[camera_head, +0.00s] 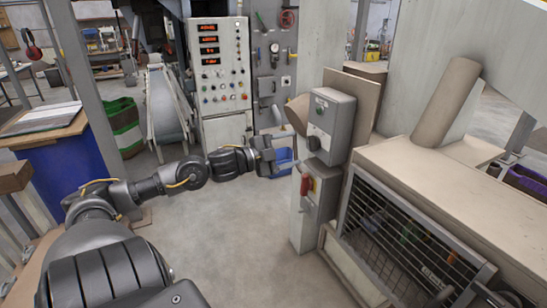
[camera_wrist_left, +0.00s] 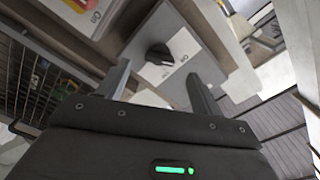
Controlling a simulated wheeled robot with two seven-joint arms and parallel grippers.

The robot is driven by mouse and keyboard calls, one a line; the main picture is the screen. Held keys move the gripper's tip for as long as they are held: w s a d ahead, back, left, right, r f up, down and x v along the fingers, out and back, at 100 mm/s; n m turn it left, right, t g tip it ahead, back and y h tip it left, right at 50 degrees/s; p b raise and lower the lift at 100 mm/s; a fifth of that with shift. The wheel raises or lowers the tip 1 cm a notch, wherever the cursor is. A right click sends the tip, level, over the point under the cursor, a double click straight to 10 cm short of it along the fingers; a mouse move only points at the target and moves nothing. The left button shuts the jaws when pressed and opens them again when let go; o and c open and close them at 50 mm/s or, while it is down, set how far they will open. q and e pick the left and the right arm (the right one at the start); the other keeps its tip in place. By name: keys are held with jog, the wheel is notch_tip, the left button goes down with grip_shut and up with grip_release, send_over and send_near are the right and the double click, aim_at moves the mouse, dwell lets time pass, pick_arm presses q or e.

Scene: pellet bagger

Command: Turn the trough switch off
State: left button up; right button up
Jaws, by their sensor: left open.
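The trough switch looks to be the black rotary knob (camera_wrist_left: 158,54) on a pale plate with lettering, seen in the left wrist view. It sits on a grey control box (camera_head: 335,125) on a post in the head view. My left gripper (camera_head: 285,155) is just left of this box with its jaws open and empty. In the left wrist view the two fingers (camera_wrist_left: 158,82) frame the knob, one to each side; I cannot tell whether either touches it. My right gripper is not in view.
A lower box with a red handle (camera_head: 307,185) is just below the control box. A wire guard (camera_head: 400,240) and pale machine top (camera_head: 450,185) stand to the right. A control cabinet (camera_head: 222,65) stands behind. The middle floor is clear.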

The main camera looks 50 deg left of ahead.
pick_arm(q)
jog(key=shift+v, duration=2.6)
jog(key=shift+w, duration=0.1)
